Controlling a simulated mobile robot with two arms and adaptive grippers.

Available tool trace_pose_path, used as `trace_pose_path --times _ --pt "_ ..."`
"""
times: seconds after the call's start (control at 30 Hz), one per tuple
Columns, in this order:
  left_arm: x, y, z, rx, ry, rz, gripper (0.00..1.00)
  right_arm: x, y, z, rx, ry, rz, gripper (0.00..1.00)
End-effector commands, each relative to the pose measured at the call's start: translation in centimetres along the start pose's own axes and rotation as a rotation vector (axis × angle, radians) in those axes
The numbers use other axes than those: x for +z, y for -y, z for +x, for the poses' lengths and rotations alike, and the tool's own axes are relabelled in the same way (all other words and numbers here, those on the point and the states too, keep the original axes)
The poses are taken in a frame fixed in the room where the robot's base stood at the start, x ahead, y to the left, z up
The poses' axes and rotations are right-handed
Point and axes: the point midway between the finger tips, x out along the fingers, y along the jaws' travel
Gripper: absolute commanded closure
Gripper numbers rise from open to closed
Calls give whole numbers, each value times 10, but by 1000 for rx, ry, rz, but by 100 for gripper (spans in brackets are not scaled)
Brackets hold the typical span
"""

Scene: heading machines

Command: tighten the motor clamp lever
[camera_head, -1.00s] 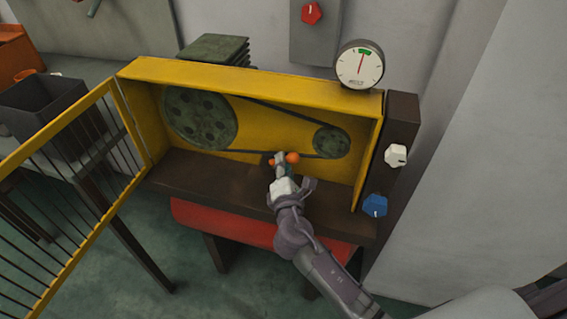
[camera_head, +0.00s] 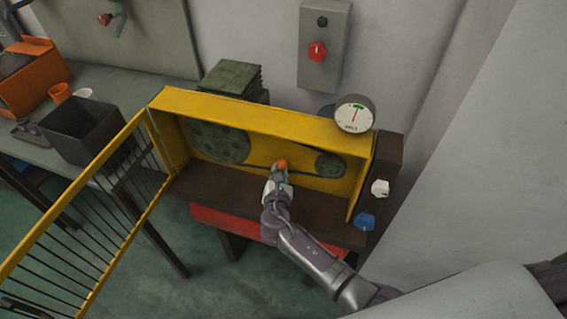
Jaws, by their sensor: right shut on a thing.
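The clamp lever's orange ball knob (camera_head: 282,163) shows inside the open yellow guard box (camera_head: 262,106), between the large green pulley (camera_head: 217,142) and the small green pulley (camera_head: 330,165). My right gripper (camera_head: 279,169) reaches in from the front and is shut on the lever at the knob. The fingers and hand hide the lever's shaft and pivot. A dark belt runs between the pulleys. A round dial gauge (camera_head: 354,114) stands on top of the box at the right, its needle near the green mark at the top. My left gripper is out of view.
The barred yellow guard door (camera_head: 75,210) stands open at the left. A white knob (camera_head: 380,188) and a blue knob (camera_head: 365,221) are on the right post. A red switch (camera_head: 317,52) is on the wall box. A black bin (camera_head: 82,131) stands on the left bench.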

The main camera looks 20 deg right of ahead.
Motion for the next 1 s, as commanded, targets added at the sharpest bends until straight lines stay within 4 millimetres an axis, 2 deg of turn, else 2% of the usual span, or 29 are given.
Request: trace_pose_path --times 0.03,0.3,0.6,1.0 --pt "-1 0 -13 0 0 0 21 9 -6 0 -13 -4 -36 100" --pt "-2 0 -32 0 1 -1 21 5 -14 3 -67 -37 -196 100" --pt "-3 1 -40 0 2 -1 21 2 -18 5 -95 -53 -281 100" --pt "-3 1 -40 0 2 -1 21 2 -19 6 -100 -56 -295 100"
